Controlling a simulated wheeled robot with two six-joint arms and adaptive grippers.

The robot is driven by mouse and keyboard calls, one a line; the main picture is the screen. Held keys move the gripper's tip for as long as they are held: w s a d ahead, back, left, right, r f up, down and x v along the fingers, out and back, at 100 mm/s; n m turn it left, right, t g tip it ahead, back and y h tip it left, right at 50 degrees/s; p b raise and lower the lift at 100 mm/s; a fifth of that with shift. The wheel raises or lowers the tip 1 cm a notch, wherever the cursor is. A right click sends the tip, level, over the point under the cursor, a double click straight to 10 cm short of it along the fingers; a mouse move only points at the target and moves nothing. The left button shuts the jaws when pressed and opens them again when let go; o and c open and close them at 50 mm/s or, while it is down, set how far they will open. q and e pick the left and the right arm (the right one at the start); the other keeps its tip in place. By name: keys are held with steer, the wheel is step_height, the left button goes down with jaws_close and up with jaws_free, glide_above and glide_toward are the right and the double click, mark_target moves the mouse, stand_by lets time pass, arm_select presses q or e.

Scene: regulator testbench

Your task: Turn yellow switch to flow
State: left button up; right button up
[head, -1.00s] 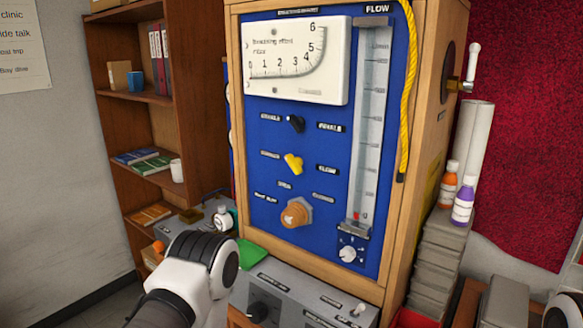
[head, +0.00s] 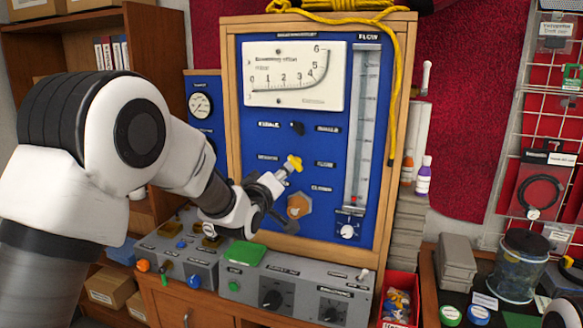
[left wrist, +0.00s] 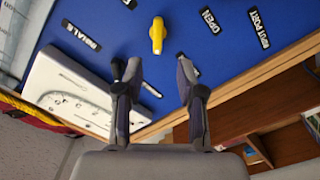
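The yellow switch (head: 294,162) is on the blue panel (head: 340,118), below a black switch (head: 297,128) and above an orange-brown knob (head: 299,206). A label reading FLOW (head: 325,165) is to its right. My left gripper (head: 282,196) is close to the panel, just below and left of the switch, and hides part of the area around it. In the left wrist view, my left gripper (left wrist: 158,72) is open and empty, with the yellow switch (left wrist: 157,35) beyond its fingertips, roughly in line with the gap. I see no contact. My right gripper is not in view.
A grey control box (head: 300,290) with knobs stands below the panel, with a green pad (head: 243,253) on top. A yellow rope (head: 394,100) hangs along the panel's right side. Bottles (head: 424,176) stand farther right. A jar (head: 519,265) stands at the right.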

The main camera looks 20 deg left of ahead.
mark_target(294, 165)
arm_select(q)
steer(key=w+p, duration=0.1)
steer(key=w, duration=0.1)
steer(key=w+p, duration=0.1)
steer(key=w, duration=0.2)
steer(key=w+d+p, duration=0.1)
steer(key=w, duration=0.1)
steer(key=shift+w, duration=0.35)
steer(key=shift+w+a+p, duration=0.1)
steer(key=shift+w+p, duration=0.2)
steer(key=shift+w, duration=0.05)
steer(key=shift+f, duration=0.1)
steer(key=shift+w, duration=0.1)
jaws_close()
